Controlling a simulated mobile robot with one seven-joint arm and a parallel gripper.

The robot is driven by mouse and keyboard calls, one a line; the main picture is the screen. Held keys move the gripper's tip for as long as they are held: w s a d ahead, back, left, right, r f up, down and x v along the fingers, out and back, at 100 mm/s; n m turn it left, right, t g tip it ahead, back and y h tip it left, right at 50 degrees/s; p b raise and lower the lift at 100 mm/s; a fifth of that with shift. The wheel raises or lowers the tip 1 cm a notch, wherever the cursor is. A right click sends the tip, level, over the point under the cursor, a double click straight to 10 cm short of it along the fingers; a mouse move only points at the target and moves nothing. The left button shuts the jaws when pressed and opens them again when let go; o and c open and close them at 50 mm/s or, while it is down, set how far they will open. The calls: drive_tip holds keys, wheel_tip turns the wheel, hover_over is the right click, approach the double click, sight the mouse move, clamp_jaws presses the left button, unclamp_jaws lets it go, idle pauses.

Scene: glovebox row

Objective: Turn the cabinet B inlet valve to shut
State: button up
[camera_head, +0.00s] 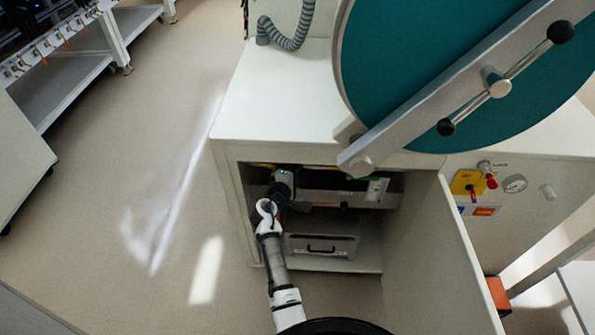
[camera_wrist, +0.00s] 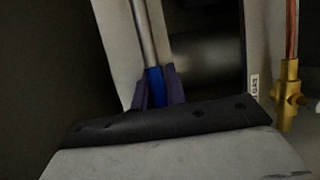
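In the wrist view, the two dark fingers of my gripper (camera_wrist: 155,92) stand close on either side of a blue grip (camera_wrist: 154,80) at the end of a metal rod (camera_wrist: 144,35). They appear shut on it, with almost no gap showing. What the rod joins is out of view. A brass fitting (camera_wrist: 288,98) with a copper tube stands to the right, apart from my gripper. In the head view, my gripper (camera_head: 284,184) is inside the open compartment under the cabinet (camera_head: 275,110), at its upper left. The grip cannot be made out there.
The compartment's open door (camera_head: 440,255) stands to the right of my arm. A drawer-like box (camera_head: 320,244) with a black handle is lower inside. A yellow plate (camera_head: 466,183) with a red handle and a gauge (camera_head: 514,184) are outside at right. Floor at left is clear.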

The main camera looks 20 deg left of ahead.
clamp_jaws()
drive_tip(key=shift+f, duration=0.2)
drive_tip(key=s+a+f+m+g+y+b, duration=0.2)
drive_tip(key=a+f+m+y, duration=0.4)
drive_tip(key=m, duration=0.6)
drive_tip(key=shift+a+f+g+y+b, duration=0.25)
drive_tip(key=shift+a+g+y+b, duration=0.45)
drive_tip(key=shift+y+b, duration=0.4)
drive_tip(key=shift+s, duration=0.1)
drive_tip(key=o, duration=0.6)
unclamp_jaws()
drive_tip(key=shift+c, duration=0.2)
